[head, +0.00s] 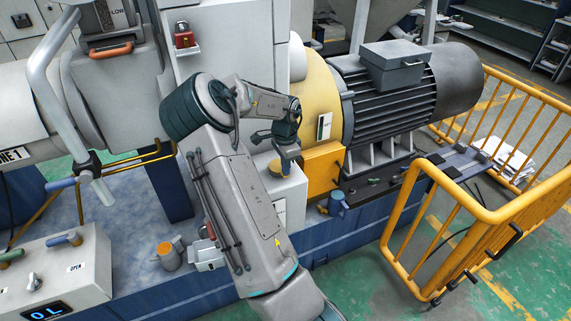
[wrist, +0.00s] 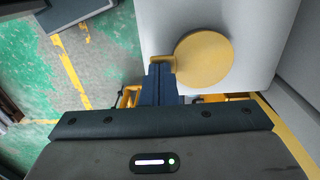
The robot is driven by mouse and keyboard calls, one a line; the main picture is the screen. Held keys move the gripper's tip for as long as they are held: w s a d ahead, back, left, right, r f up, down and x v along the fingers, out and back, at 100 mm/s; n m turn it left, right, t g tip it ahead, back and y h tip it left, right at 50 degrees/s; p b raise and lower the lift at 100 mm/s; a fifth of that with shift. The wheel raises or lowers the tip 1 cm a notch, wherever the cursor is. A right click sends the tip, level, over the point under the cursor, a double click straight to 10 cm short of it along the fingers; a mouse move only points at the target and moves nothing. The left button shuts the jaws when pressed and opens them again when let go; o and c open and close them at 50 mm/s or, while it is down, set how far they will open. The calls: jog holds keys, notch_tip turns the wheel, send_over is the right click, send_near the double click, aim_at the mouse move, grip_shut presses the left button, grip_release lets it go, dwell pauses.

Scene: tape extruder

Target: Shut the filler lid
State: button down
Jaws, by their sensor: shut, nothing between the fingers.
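The filler lid (wrist: 205,60) is a round yellow disc with a small tab on its left edge, over the pale top of a box (wrist: 270,20) in the wrist view. In the head view the lid (head: 274,168) is a small yellow shape at the top of the white box (head: 289,195), partly hidden by my gripper (head: 288,166). My gripper (wrist: 159,70) is shut and empty, its dark blue fingertips at the lid's tab. I cannot tell whether they touch it, or whether the lid lies fully flat.
A yellow-orange block (head: 322,168) and the big grey motor (head: 395,95) stand right of the box.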

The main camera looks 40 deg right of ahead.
jog(key=shift+f, duration=0.1)
jog(key=shift+f+b, duration=0.2)
jog(key=shift+b, duration=0.25)
jog(key=shift+r, duration=0.2)
jog(key=shift+r+p, duration=1.05)
jog(key=shift+r, duration=0.15)
notch_tip(320, 180, up, 13)
